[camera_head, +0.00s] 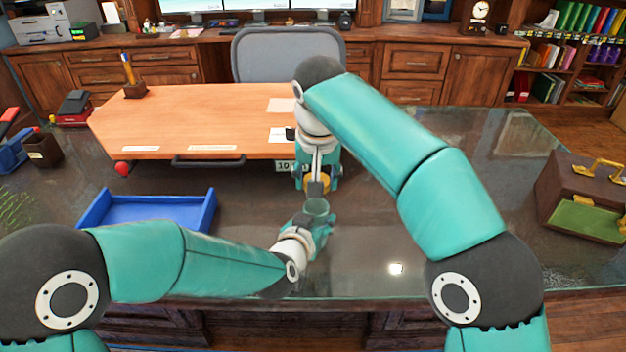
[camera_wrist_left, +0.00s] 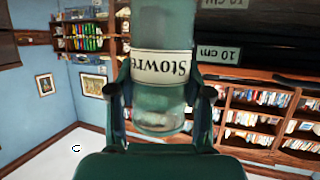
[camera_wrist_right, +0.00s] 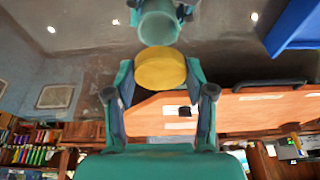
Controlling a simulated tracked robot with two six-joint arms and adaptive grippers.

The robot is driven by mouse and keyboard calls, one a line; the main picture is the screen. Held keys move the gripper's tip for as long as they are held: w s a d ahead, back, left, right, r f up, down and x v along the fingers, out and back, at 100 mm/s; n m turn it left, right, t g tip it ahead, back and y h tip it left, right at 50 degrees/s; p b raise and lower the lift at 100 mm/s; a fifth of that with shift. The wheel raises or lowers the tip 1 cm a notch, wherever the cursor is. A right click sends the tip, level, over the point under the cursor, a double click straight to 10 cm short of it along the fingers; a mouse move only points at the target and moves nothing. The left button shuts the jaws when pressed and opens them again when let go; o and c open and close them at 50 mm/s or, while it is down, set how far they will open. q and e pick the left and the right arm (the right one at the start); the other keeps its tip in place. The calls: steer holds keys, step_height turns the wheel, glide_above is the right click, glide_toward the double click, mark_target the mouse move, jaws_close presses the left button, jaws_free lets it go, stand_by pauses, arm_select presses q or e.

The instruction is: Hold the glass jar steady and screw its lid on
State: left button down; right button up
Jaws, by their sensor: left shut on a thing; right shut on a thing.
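The glass jar (camera_head: 317,208) is greenish and clear. My left gripper (camera_head: 318,234) is shut on it and holds it above the desk. In the left wrist view the jar (camera_wrist_left: 160,102) shows a cream label reading "Stowre" between the fingers. My right gripper (camera_head: 318,172) is shut on the yellow round lid (camera_head: 325,183), above and behind the jar in the head view. In the right wrist view the lid (camera_wrist_right: 160,68) sits between the fingertips, and the jar (camera_wrist_right: 158,25) shows beyond it. The lid looks apart from the jar; the exact gap is unclear.
A blue tray (camera_head: 150,224) lies on the glass desk at left. An orange-brown board (camera_head: 200,120) with a dark handle lies behind. A brown case (camera_head: 560,190) stands at the right. The glass desktop (camera_head: 375,255) is clear around the jar.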

steer(key=shift+f, duration=1)
steer(key=shift+f, duration=0.9)
steer(key=shift+f, duration=0.55)
steer(key=m+h, duration=0.1)
steer(key=m, duration=0.4)
steer(key=m+g+h, duration=0.1)
steer(key=m, duration=0.4)
steer(key=shift+a+h, duration=0.15)
steer(key=shift+h, duration=0.25)
